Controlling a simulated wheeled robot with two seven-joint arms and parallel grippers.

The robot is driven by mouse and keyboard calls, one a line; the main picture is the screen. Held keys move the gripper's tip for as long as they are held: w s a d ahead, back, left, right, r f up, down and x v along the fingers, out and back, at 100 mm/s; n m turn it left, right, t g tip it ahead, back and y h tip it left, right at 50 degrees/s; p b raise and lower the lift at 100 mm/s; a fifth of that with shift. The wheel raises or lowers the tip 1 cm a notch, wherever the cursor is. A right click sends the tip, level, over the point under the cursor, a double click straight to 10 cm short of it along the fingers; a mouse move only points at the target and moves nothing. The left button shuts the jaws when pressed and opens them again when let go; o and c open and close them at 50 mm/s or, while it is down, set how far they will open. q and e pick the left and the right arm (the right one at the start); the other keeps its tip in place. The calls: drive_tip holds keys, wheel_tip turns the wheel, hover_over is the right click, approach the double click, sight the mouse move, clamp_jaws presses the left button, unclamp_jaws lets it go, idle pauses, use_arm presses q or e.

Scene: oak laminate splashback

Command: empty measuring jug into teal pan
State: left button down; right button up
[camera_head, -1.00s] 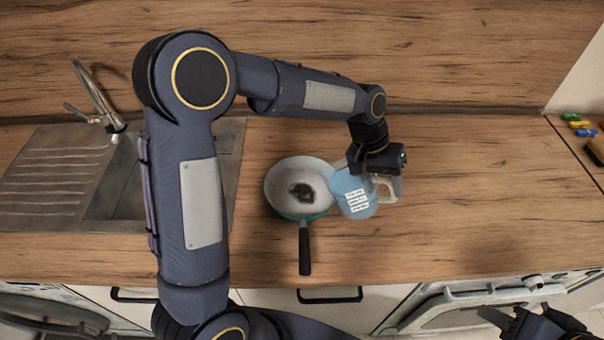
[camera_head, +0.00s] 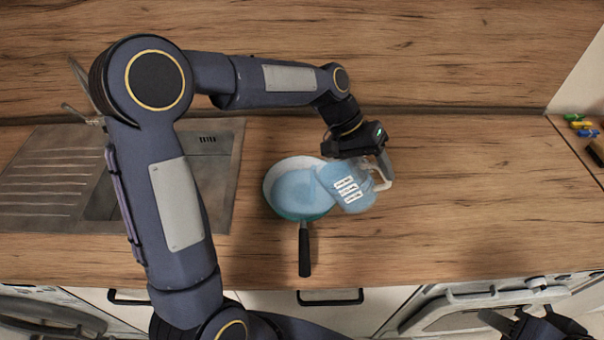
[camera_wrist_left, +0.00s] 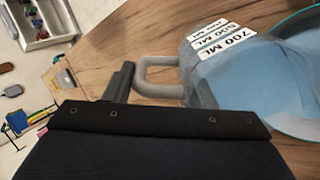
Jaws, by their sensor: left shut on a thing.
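The measuring jug (camera_head: 347,187), translucent blue with white labels, is tilted to the left with its mouth over the right rim of the teal pan (camera_head: 270,180). Pale blue liquid (camera_head: 297,190) covers the pan's bottom. My left gripper (camera_head: 377,167) is shut on the jug's handle (camera_wrist_left: 160,88), at the jug's right side. In the left wrist view the jug's labels (camera_wrist_left: 222,42) and the pan's teal rim (camera_wrist_left: 298,20) show. My right gripper (camera_head: 512,322) is at the lower right, partly cut off, away from the jug; its jaw state is unclear.
The pan's black handle (camera_head: 305,250) points toward the counter's front edge. A steel sink (camera_head: 225,165) is at the left, partly behind my left arm. The wooden counter (camera_head: 480,190) right of the jug is clear. Small coloured items (camera_head: 580,127) lie at the far right.

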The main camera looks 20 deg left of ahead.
sight(359, 162)
use_arm(q)
drive_tip(key=shift+a+r+h+b, duration=0.2)
drive_tip(key=shift+a+h+b, duration=0.6)
drive_tip(key=shift+b, duration=0.1)
idle(0.6)
drive_tip(key=shift+w+a+r+h+b, duration=0.1)
drive_tip(key=shift+a+r+h+b, duration=0.2)
drive_tip(key=shift+a+r+h, duration=0.5)
idle(0.7)
drive_tip(key=shift+a+r+h+b, duration=0.3)
drive_tip(key=shift+a+r+h, duration=0.5)
drive_tip(key=shift+r+h, duration=0.15)
idle(0.3)
drive_tip(key=shift+w+a+h, duration=0.1)
drive_tip(key=shift+a+h, duration=0.1)
drive_tip(key=shift+h, duration=0.05)
